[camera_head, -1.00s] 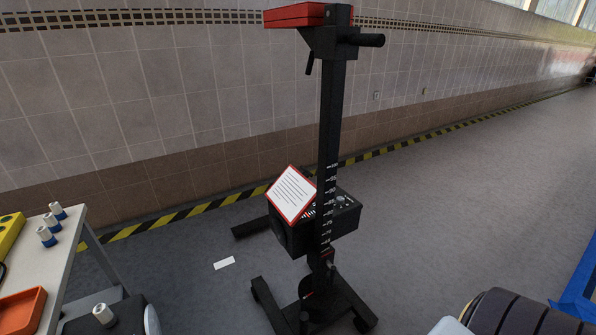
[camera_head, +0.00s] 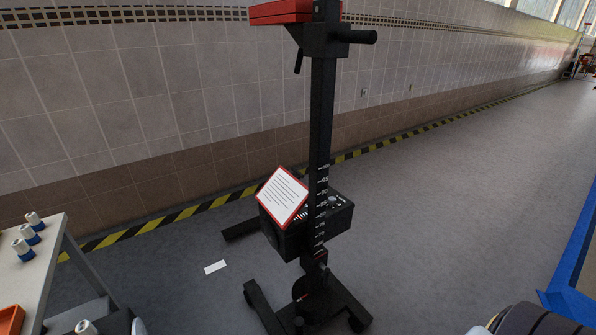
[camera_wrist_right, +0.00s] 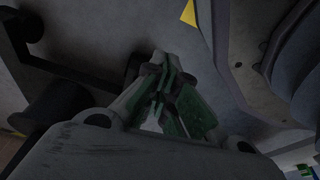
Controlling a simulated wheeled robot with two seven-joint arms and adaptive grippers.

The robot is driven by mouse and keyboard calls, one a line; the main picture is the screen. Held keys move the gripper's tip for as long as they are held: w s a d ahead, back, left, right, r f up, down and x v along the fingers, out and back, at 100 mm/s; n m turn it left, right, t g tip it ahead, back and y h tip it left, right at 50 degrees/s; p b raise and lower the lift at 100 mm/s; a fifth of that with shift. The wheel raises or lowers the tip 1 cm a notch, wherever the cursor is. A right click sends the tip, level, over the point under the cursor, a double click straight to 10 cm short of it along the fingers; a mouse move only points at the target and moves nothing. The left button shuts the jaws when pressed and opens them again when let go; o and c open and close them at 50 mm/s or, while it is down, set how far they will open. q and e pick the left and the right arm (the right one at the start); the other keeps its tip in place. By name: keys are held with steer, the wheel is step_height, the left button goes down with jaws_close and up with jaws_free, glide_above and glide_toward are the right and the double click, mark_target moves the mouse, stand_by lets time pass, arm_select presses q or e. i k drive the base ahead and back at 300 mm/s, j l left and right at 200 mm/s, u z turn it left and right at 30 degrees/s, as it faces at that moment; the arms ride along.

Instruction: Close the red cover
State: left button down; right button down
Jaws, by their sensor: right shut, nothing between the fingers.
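The red cover (camera_head: 282,196) is a red-edged flap with a white lined sheet on its face. In the head view it stands tilted up on the black box (camera_head: 309,229) on the jack's column (camera_head: 320,130). The box's top, with small controls, is exposed to the right of the cover. My right gripper (camera_wrist_right: 158,98) shows in the right wrist view, its fingers together with nothing between them. It is not near the cover in any view. My left gripper is not in view.
The jack's base legs (camera_head: 305,305) spread over the grey floor. A table (camera_head: 40,285) with several small white-and-blue parts (camera_head: 27,234) stands at left. A white slip (camera_head: 215,267) lies on the floor.

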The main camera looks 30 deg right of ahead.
mark_target(283, 196)
steer(key=i+z, duration=0.15)
steer(key=z, duration=0.25)
steer(key=i+z, duration=0.1)
steer(key=z, duration=0.3)
steer(key=i+j+z, duration=0.1)
steer(key=z, duration=0.25)
steer(key=i+j+z, duration=0.15)
steer(key=z, duration=0.25)
